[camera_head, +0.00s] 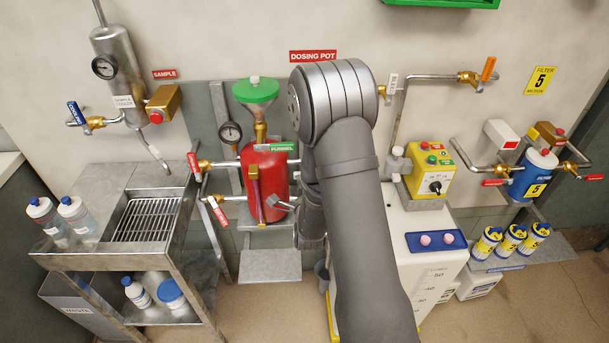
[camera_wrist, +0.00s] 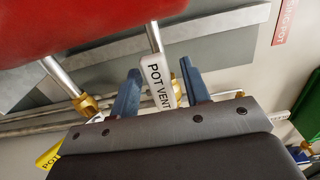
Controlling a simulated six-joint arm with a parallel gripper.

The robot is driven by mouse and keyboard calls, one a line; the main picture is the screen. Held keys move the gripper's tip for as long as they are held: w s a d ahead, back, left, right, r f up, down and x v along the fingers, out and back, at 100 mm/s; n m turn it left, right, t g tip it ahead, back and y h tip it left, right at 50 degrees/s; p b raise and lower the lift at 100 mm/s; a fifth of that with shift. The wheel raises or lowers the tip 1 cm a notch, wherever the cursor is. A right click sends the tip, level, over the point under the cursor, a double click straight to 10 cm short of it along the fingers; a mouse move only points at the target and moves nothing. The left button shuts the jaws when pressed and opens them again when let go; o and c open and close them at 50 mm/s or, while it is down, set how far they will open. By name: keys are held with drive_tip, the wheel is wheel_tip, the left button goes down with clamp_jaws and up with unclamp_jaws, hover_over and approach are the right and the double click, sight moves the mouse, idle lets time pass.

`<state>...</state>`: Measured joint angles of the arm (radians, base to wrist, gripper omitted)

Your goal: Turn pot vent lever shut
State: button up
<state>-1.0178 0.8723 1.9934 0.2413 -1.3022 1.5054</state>
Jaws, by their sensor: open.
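The pot vent lever shows in the wrist view as a white tag-like handle (camera_wrist: 159,82) lettered POT VENT. It lies between the two blue-grey fingers of my gripper (camera_wrist: 158,80). The gripper is open; I cannot tell whether either finger touches the lever. A brass fitting (camera_wrist: 177,87) on a metal pipe sits just right of the lever. The red dosing pot (camera_head: 256,180) stands at the centre of the head view, and its underside (camera_wrist: 80,22) fills the upper left of the wrist view. In the head view my arm hides the vent lever and the gripper.
Another brass fitting (camera_wrist: 88,105) is left of the fingers. A green funnel (camera_head: 256,92) and a gauge (camera_head: 230,132) are at the pot. Red-handled levers (camera_head: 193,165) lie left of it. A yellow control box (camera_head: 431,170) stands right of my arm.

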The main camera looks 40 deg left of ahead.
clamp_jaws()
